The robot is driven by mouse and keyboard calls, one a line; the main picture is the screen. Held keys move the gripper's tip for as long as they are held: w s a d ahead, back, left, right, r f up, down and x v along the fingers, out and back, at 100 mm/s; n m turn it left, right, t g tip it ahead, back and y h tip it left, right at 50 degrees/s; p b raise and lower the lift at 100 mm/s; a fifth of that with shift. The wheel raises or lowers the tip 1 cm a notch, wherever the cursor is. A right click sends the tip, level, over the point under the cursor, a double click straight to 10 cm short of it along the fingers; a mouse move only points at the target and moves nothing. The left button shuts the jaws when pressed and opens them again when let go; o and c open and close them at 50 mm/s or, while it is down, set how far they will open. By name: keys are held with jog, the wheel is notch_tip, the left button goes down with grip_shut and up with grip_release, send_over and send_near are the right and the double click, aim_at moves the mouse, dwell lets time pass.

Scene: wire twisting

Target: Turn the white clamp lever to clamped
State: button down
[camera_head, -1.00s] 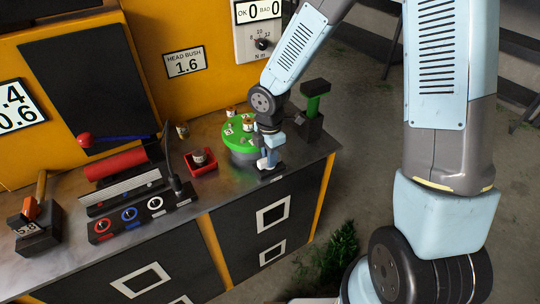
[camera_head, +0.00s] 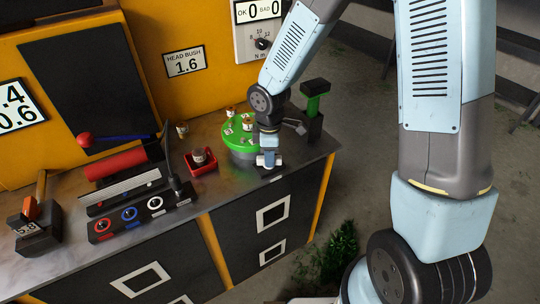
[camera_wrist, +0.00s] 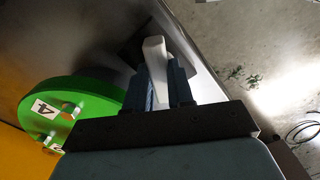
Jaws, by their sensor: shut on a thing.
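The white clamp lever (camera_wrist: 154,62) shows in the wrist view between the two blue-grey fingers of my gripper (camera_wrist: 165,85), which is shut on it. In the head view my gripper (camera_head: 269,160) is low at the bench's front edge, just in front of the green round table. A pale end of the lever (camera_head: 278,160) sticks out beside the fingers there. The lever's base is mostly hidden by the gripper, so I cannot tell its exact setting. The green round table (camera_head: 233,139) carries small parts and number labels; it also shows at the left in the wrist view (camera_wrist: 90,92).
A red tray (camera_head: 203,168) with a dark part stands left of the green table. A switch panel (camera_head: 140,215) with red, blue and white knobs is farther left.

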jog(key=m, duration=0.6)
jog(key=shift+w+a+r, duration=0.1)
jog(key=shift+w+a, duration=0.05)
jog(key=m, duration=0.5)
jog(key=shift+m, duration=0.4)
jog(key=c, duration=1.3)
grip_release()
jog(key=shift+o, duration=0.2)
notch_tip(320, 180, up, 14)
jog(key=shift+f, duration=0.2)
